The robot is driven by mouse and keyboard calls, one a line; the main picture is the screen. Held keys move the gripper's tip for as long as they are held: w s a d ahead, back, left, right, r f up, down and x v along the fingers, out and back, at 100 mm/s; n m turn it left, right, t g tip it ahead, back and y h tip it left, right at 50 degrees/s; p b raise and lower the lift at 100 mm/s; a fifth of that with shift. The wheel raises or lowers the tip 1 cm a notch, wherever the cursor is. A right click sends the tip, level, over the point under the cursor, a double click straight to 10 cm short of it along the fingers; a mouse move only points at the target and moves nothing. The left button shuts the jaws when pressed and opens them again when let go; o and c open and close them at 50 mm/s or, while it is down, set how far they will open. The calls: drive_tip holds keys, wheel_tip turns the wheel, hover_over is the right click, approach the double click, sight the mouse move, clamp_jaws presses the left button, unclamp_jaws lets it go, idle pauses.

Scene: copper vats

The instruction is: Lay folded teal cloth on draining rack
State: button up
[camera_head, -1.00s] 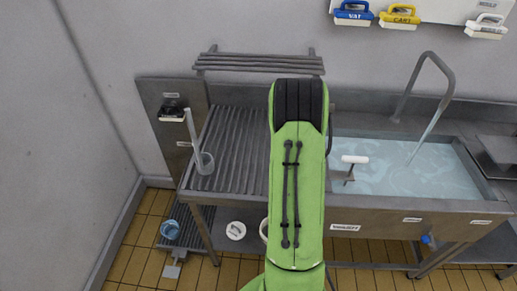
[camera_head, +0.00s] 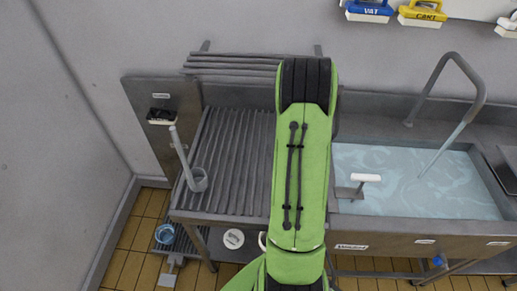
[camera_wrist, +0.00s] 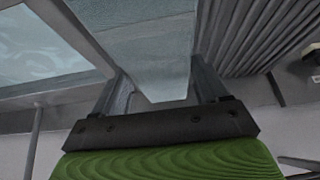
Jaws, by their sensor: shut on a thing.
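In the wrist view my gripper (camera_wrist: 162,82) is shut on a flat, pale blue-grey piece, which I take to be the folded teal cloth (camera_wrist: 155,45). The cloth spans between the two fingers and runs up to the top edge of the picture.
The water-filled sink (camera_head: 345,205) lies right of the arm, with a curved tap (camera_head: 478,90) and a white-handled tool (camera_head: 366,178) at its left edge. A slatted wall shelf (camera_head: 232,68) hangs behind the rack.

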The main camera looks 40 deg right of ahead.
wheel_tip(320, 180, down, 10)
drive_tip(key=shift+s+a+r, duration=0.15)
drive_tip(key=shift+r, duration=0.05)
drive_tip(key=shift+f, duration=0.2)
drive_tip(key=o, duration=1.3)
drive_tip(key=shift+r, duration=0.1)
